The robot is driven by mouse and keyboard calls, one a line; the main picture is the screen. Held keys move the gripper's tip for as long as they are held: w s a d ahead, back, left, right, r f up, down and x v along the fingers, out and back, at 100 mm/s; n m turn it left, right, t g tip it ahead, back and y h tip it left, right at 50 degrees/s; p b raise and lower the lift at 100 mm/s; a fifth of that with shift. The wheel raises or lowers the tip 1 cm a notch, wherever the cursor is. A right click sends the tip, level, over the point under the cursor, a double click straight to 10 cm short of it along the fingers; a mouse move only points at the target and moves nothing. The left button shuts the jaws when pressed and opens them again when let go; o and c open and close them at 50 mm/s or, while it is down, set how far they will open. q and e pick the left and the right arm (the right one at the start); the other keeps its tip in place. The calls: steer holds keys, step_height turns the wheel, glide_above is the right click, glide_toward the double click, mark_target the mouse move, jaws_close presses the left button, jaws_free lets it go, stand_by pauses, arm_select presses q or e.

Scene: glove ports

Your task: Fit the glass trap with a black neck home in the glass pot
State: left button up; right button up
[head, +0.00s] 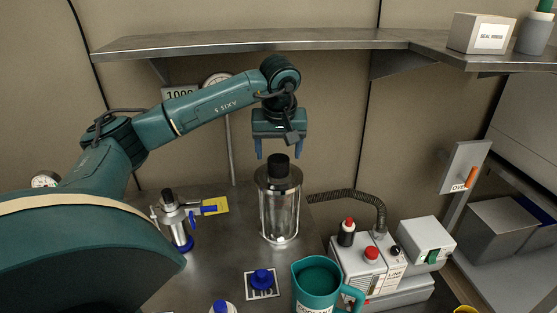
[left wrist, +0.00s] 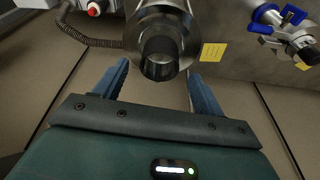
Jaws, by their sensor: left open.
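The glass pot (head: 280,215) stands upright on the steel bench, a clear cylinder with a steel-coloured collar. The trap's black neck (head: 279,170) sticks up from the middle of the collar; the trap's glass below it is hard to tell from the pot. In the left wrist view the black neck (left wrist: 160,47) sits inside the round metal collar (left wrist: 138,30). I cannot tell how deep the trap sits. My left gripper (head: 280,150) is open and empty, pointing down just above the neck, its blue fingers apart on either side. In the left wrist view its fingers (left wrist: 160,88) hold nothing.
A steel valve fitting (head: 172,220) stands left of the pot, with a yellow note (head: 215,205) behind. A blue knob (head: 262,280) and a teal mug (head: 317,285) are in front. A white pump unit (head: 365,265) with a hose stands right. A shelf (head: 250,42) runs above.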

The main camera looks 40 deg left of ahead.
arm_select(q)
steer(key=v, duration=0.8)
steer(key=shift+r, duration=0.35)
